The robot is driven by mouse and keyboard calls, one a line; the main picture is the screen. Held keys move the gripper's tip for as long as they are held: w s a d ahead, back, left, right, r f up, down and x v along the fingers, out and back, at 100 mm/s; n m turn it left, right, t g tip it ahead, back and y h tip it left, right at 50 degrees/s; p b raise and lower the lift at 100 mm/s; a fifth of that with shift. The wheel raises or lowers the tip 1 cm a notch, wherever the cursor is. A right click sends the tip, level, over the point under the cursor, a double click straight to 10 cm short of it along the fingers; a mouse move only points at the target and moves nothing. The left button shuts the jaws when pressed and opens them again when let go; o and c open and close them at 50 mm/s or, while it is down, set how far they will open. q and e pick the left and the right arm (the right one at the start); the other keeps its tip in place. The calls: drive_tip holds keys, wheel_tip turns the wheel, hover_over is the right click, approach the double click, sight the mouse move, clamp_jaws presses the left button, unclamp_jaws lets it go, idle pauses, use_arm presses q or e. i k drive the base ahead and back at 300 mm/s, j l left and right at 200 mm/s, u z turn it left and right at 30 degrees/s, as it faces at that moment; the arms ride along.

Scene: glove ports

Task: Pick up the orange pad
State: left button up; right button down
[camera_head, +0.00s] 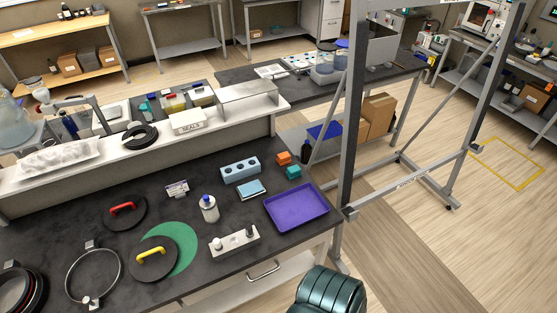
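A small orange block-like piece, the orange pad (284,158), lies on the dark bench top near its back right edge. It is the only clearly orange thing on this bench. A teal piece of similar size (293,172) lies just in front of it. A light blue block with holes (240,171) stands to its left. Neither of my grippers is in view, so nothing is seen touching the orange pad.
A purple tray (297,207) lies in front of the orange pad. A blue pad (252,189), white bottle (209,208), white block with knobs (234,243) and two handled black discs (153,259) share the bench. A raised white shelf (150,143) runs behind. A grey metal frame (350,110) stands right.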

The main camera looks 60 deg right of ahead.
sight(283, 158)
drive_tip(key=z, duration=2.1)
